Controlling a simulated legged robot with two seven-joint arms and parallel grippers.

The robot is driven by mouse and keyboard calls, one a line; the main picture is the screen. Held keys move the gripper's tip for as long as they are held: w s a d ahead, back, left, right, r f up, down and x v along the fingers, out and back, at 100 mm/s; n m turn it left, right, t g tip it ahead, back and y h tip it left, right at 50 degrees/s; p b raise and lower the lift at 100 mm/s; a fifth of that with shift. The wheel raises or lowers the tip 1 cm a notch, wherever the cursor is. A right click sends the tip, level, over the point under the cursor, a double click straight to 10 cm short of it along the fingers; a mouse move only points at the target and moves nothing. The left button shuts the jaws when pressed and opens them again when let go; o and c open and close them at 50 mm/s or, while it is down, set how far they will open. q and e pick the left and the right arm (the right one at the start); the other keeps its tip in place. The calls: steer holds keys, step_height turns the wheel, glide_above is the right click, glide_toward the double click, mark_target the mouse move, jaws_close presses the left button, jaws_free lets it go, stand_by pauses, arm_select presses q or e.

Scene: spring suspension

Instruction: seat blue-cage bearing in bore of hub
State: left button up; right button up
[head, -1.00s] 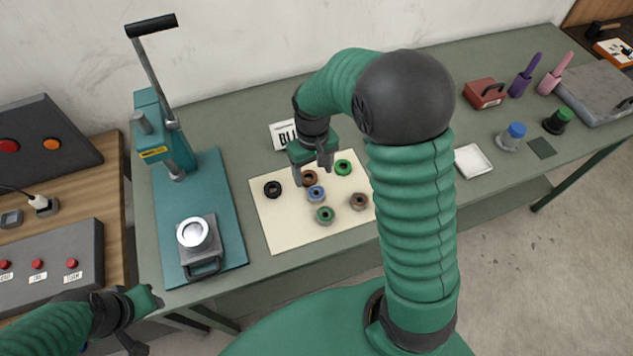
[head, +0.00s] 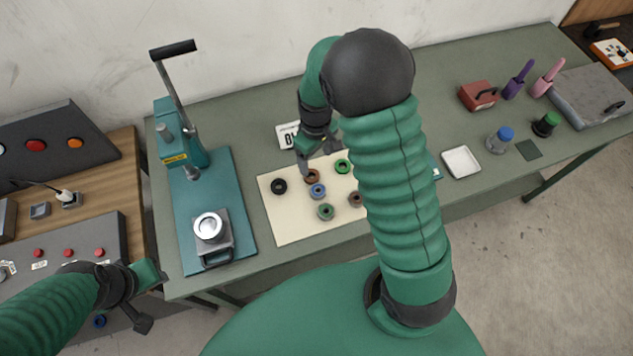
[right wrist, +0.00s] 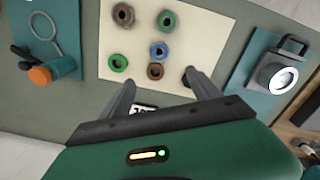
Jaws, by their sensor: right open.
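The blue-cage bearing (head: 317,190) lies flat on the cream mat (head: 283,228) among several other bearings; it also shows in the right wrist view (right wrist: 159,49). The hub (head: 209,226), a pale metal ring with a bore, sits in the dark fixture on the teal press base; the right wrist view shows it at right (right wrist: 284,79). My right gripper (head: 319,160) is open and empty, above the mat's back edge behind the blue bearing. In the right wrist view its fingers (right wrist: 159,80) straddle the view below the bearings. My left gripper (head: 150,298) is at lower left, its jaw state unclear.
Brown (head: 312,176), green and black (head: 279,186) bearings surround the blue one closely. The lever press (head: 180,142) stands left of the mat. A white tray (head: 461,162) and bottles stand farther right.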

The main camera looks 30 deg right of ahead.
step_height(320, 180, down, 6)
steer(key=s+p, duration=0.1)
glide_above(318, 190)
step_height(318, 190, down, 5)
steer(key=shift+w+r+p, duration=0.1)
steer(key=shift+w+p, duration=0.05)
steer(key=shift+p, duration=0.2)
steer(key=shift+a+f, duration=0.1)
steer(key=shift+f, duration=0.25)
steer(key=f+p, duration=0.1)
steer(key=f, duration=0.1)
steer(key=f+p, duration=0.1)
steer(key=shift+s+f, duration=0.2)
steer(key=shift+f, duration=0.55)
steer(key=shift+d+f, duration=0.15)
steer(key=shift+d, duration=0.1)
steer(key=shift+w, duration=0.1)
steer(key=c, duration=0.4)
steer(key=shift+a, duration=0.2)
steer(key=c, duration=0.7)
jaws_close()
arm_select(q)
steer(key=v, duration=0.4)
steer(key=shift+w+d+r, duration=0.1)
steer(key=shift+r, duration=0.1)
arm_select(e)
steer(key=shift+d, duration=0.1)
